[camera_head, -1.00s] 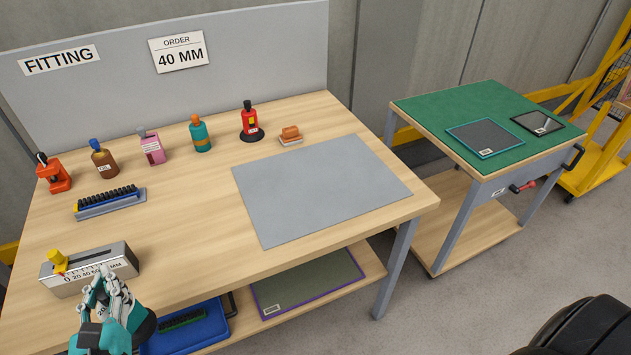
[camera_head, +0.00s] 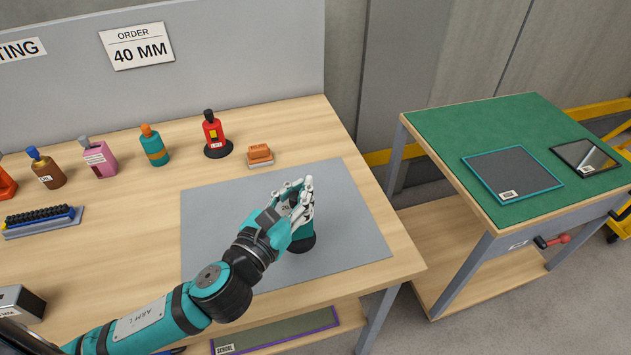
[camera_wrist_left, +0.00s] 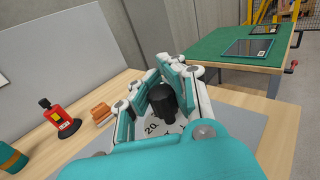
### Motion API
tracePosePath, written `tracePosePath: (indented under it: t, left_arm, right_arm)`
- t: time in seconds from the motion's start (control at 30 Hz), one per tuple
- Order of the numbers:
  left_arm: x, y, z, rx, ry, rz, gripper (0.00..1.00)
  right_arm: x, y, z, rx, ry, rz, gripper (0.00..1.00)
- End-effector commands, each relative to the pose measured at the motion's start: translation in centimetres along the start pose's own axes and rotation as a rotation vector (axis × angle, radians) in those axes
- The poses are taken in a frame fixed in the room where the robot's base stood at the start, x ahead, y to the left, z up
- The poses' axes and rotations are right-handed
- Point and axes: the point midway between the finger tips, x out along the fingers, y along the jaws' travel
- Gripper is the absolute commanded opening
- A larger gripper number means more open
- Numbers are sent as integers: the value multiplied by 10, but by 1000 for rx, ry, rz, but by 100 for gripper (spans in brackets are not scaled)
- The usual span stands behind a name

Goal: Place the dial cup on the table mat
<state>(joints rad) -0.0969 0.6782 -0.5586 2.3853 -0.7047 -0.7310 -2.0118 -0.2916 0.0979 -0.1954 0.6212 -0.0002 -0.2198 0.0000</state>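The dial cup (camera_head: 302,243) is at my left gripper (camera_head: 297,192), over the right part of the grey table mat (camera_head: 220,225). In the head view its dark lower part shows below the fingers. In the left wrist view the dial cup (camera_wrist_left: 162,103) shows a black knob and a pale dial with numbers, between the two fingers of the left gripper (camera_wrist_left: 168,88). The fingers are shut on it. Whether its bottom touches the mat or hangs just above it I cannot tell. My right gripper is not in view.
Behind the mat stand a red bottle (camera_head: 213,135) on a black base and an orange block (camera_head: 259,155). Several bottles line the back left. A green-topped cart (camera_head: 470,125) stands at the right. Much of the mat's left part is clear.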

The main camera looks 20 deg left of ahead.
Motion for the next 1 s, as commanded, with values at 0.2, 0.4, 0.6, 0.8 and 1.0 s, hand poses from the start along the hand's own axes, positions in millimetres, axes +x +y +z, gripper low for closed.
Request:
tracePosePath:
  t: [0.2,0.4,0.6,0.8,1.0]
  left_arm:
    - [59,17,0,1,-4,5,0]
    - [106,30,-5,-1,-3,5,0]
    - [127,36,-9,-1,-2,2,0]
    - [128,36,-35,-5,3,3,0]
    - [128,36,-46,-1,-1,2,0]
  right_arm:
    - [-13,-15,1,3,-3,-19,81]
    - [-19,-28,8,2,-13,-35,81]
    - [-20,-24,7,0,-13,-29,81]
    - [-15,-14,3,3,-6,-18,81]
    - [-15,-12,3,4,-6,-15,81]
